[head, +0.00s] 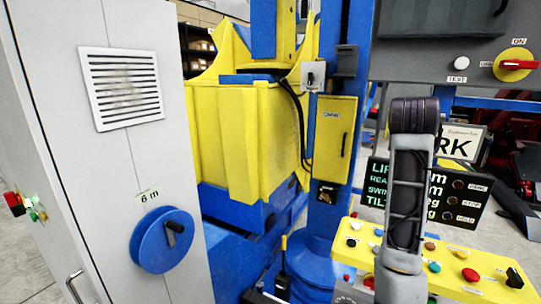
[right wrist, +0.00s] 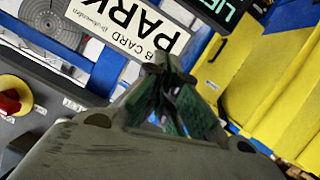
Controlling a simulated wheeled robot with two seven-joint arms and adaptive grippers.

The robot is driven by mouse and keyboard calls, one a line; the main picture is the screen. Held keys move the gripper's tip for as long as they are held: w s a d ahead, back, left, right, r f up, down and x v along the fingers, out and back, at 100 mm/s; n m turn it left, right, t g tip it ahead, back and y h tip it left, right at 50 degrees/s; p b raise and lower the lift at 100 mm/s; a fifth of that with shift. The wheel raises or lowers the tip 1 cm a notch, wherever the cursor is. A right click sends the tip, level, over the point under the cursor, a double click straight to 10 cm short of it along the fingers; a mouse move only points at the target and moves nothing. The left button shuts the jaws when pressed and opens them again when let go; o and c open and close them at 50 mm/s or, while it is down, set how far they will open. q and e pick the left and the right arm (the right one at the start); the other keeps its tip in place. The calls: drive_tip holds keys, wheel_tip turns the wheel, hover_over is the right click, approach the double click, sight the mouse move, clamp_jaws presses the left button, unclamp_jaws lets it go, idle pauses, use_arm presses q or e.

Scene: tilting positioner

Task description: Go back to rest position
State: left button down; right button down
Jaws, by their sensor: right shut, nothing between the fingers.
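My right gripper (right wrist: 165,72) shows in the right wrist view with its green-padded fingers together and nothing between them. Behind the fingertips is a white card (right wrist: 150,25) reading PARK; whether they touch it I cannot tell. In the head view my right arm rises upright at the right, in front of a dark display with green text (head: 380,190) and the yellow button panel (head: 445,262). The same card (head: 462,143) is partly hidden behind that arm. My right gripper cannot be made out in the head view. My left gripper is not in view.
A grey cabinet (head: 100,180) with a blue handwheel (head: 150,240) stands close at left. The yellow and blue positioner (head: 260,140) fills the middle. A grey control box (head: 440,60) with a red switch (head: 517,64) hangs at upper right. Bare floor shows at far left.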

drive_tip(key=s+a+f+n+g+y, duration=0.1)
drive_tip(key=s+a+f, duration=0.1)
drive_tip(key=f, duration=0.9)
drive_tip(key=s+a+f+n+g+y, duration=0.1)
drive_tip(key=s+a+f+y, duration=0.15)
drive_tip(key=f, duration=0.85)
drive_tip(key=s+a+f+n+g+y, duration=0.1)
drive_tip(key=s+a+f+n, duration=0.1)
drive_tip(key=f, duration=0.9)
drive_tip(key=s+a+f+n+g+y, duration=0.1)
drive_tip(key=s+a+f+g+y, duration=0.2)
drive_tip(key=s+f, duration=0.9)
drive_tip(key=s+a+f+n+g+y, duration=0.15)
drive_tip(key=s+a+f, duration=0.35)
drive_tip(key=s+f, duration=0.65)
drive_tip(key=s+f+g, duration=0.1)
drive_tip(key=s+f, duration=0.1)
drive_tip(key=f, duration=1.3)
drive_tip(key=s+f+g, duration=0.1)
drive_tip(key=s+f, duration=0.2)
drive_tip(key=f, duration=1.2)
drive_tip(key=s+d+f, duration=0.2)
drive_tip(key=s+f, duration=0.8)
drive_tip(key=s, duration=0.1)
drive_tip(key=s+d+f+g, duration=0.1)
drive_tip(key=s+f, duration=0.9)
drive_tip(key=s, duration=0.1)
drive_tip(key=shift+s+d+f+h, duration=0.15)
drive_tip(key=shift+d+f+h, duration=0.15)
drive_tip(key=shift+d+h, duration=0.1)
